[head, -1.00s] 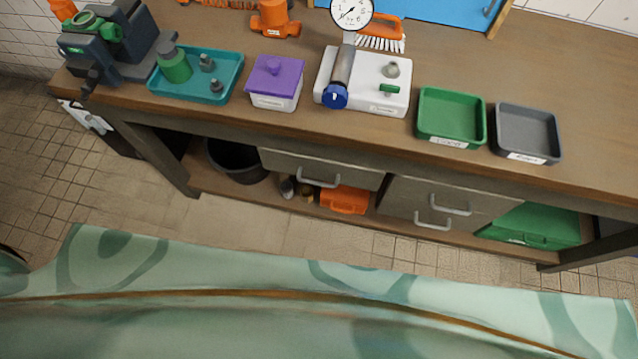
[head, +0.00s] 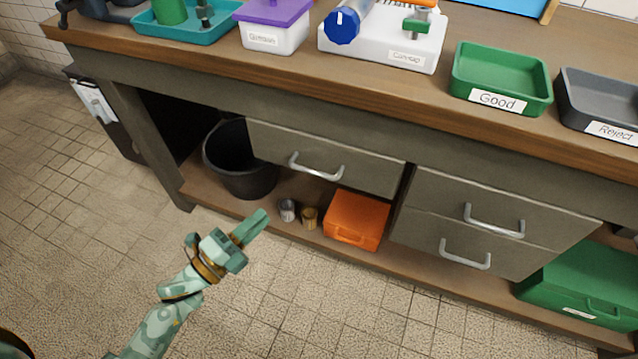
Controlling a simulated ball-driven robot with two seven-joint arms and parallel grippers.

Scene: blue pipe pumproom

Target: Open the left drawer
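The left drawer (head: 362,161) is a grey-brown front under the bench top, with a curved metal handle (head: 316,171) across its middle. Its front looks flush with the bench frame, so it looks closed. My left gripper (head: 252,226), pale green, is in front of the bench, below and left of that handle in the picture. It is apart from the handle and holds nothing that I can see. Its fingers overlap from this angle, so its opening is unclear. My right gripper is not in view.
Two stacked drawers (head: 500,196) with handles are at right. A black bin (head: 238,160), small cans, an orange case (head: 356,218) and a green case (head: 585,280) stand on the lower shelf. Trays and boxes line the bench top. The tiled floor in front is open.

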